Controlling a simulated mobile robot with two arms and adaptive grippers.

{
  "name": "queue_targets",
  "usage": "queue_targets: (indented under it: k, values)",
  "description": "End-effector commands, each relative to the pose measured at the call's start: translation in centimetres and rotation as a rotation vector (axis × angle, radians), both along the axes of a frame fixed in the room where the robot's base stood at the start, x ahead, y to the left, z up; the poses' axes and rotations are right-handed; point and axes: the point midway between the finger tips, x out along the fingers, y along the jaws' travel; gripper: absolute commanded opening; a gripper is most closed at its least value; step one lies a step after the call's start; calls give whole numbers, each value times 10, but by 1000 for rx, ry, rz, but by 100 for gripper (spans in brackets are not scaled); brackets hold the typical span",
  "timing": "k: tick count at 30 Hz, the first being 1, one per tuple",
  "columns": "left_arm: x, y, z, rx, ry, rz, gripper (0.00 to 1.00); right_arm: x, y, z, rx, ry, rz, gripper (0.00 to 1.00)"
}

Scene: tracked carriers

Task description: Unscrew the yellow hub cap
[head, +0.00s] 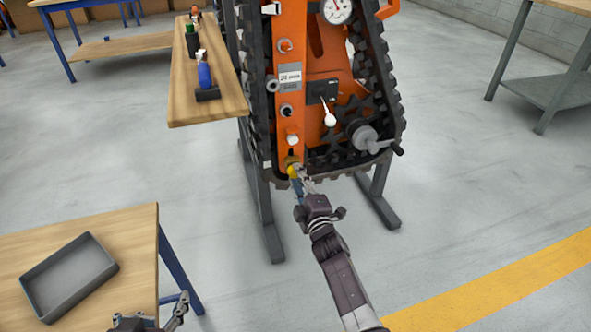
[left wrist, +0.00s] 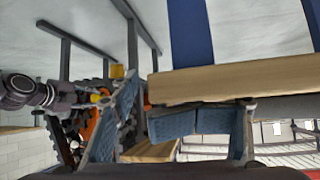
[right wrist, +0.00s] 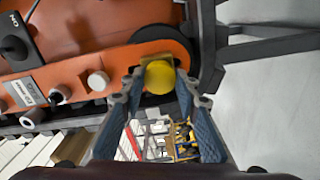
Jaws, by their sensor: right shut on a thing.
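The yellow hub cap (head: 292,171) sits at the lower end of the orange side of the tracked carrier (head: 292,60). In the right wrist view the cap (right wrist: 159,80) is round and lies between my fingertips, against the orange plate. My right gripper (head: 298,182) is shut on it, and in its wrist view the fingers (right wrist: 157,70) meet the cap's sides. My left gripper (head: 157,314) is low in the head view beside the near table, far from the cap. Its fingers (left wrist: 187,95) are spread apart with nothing held between them.
A grey tray (head: 107,263) lies on the near wooden table (head: 140,227). A wooden shelf (head: 215,108) left of the carrier bears a blue bottle (head: 204,75) and other items. A crank handle (head: 383,146) sticks out right of the cap.

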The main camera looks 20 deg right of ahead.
Motion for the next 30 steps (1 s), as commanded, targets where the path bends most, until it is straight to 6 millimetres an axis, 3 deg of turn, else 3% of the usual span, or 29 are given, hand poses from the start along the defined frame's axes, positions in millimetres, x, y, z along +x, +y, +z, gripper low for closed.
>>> queue_targets:
  k: [1, 30]
  values:
    - [-3, 0, -6, 1, 18, 1, 40, -6, 10, -15, 2, 24, 12, 0]
    - [-14, 7, -6, 18, 91, 12, 40, -15, 5, -9, 2, 14, 7, 0]
